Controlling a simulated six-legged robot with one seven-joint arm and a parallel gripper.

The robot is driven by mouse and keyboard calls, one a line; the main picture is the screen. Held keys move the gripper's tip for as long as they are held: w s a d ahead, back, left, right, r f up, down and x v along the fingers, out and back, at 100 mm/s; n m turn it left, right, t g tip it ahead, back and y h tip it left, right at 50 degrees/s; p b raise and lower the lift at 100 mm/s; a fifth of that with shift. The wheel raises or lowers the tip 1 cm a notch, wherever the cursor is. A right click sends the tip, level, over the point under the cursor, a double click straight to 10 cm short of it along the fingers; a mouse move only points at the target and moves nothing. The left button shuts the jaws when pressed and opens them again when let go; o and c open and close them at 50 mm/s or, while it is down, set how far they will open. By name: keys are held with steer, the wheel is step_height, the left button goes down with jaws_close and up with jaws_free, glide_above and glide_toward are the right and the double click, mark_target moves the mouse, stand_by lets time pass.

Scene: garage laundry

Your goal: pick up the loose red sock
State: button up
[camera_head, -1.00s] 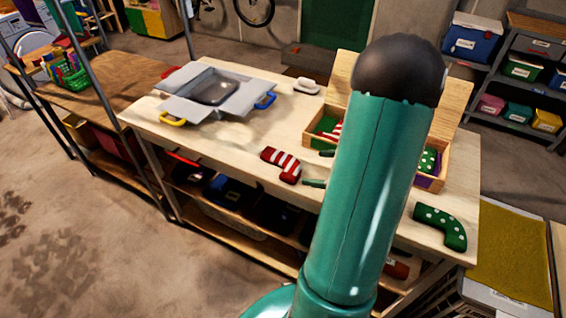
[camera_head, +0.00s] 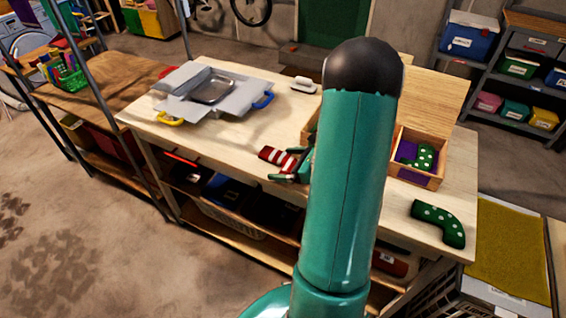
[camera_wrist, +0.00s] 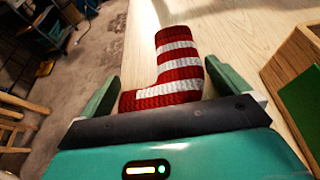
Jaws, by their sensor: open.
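The loose red sock (camera_head: 276,156) has white stripes and lies on the workbench (camera_head: 235,150), left of the wooden box. In the wrist view the sock (camera_wrist: 177,62) lies between my two green fingers, its toe pointing left near the palm. My gripper (camera_wrist: 161,73) is open, with one finger on each side of the sock. I cannot tell whether either finger touches it. In the head view my gripper (camera_head: 291,168) shows at the sock's right end, partly hidden by my arm.
The wooden box (camera_head: 414,179) holds a green dotted sock (camera_head: 425,157); my arm hides its middle. Another green dotted sock (camera_head: 438,223) lies at the bench's right. A grey carton with a metal pan (camera_head: 212,90) and a white-handled object (camera_head: 303,85) stand further back.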

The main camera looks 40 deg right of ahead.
steer(key=c, duration=0.7)
steer(key=shift+o, duration=0.2)
steer(key=shift+r, duration=0.15)
